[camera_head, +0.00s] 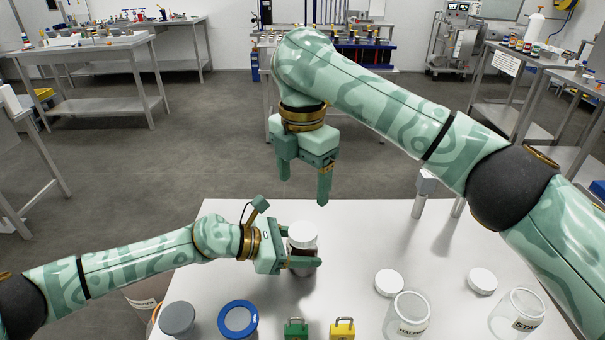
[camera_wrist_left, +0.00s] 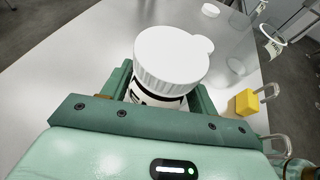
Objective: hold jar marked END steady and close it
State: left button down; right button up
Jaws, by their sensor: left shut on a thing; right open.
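My left gripper (camera_head: 303,250) is shut around the jar's body from the left, below the lid. My right gripper (camera_head: 304,190) is open and empty, fingers pointing down, above and beyond the jar, apart from the lid.
Two loose white lids (camera_head: 389,282) (camera_head: 482,281) and two open clear jars, HALFWAY (camera_head: 407,316) and START (camera_head: 517,314), are at right.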

jog(key=shift+r, duration=0.4)
pick_arm(q)
jog(key=shift+c, duration=1.6)
grip_release()
jog(key=shift+s+a+r, duration=0.15)
jog(key=shift+a+r, duration=0.1)
jog(key=shift+a, duration=0.25)
jog(key=p+v, duration=0.1)
jog(key=v, duration=1.4)
pick_arm(e)
notch_tip(320, 180, up, 2)
jog(key=shift+s, duration=0.15)
pick_arm(q)
jog(key=shift+r, duration=0.1)
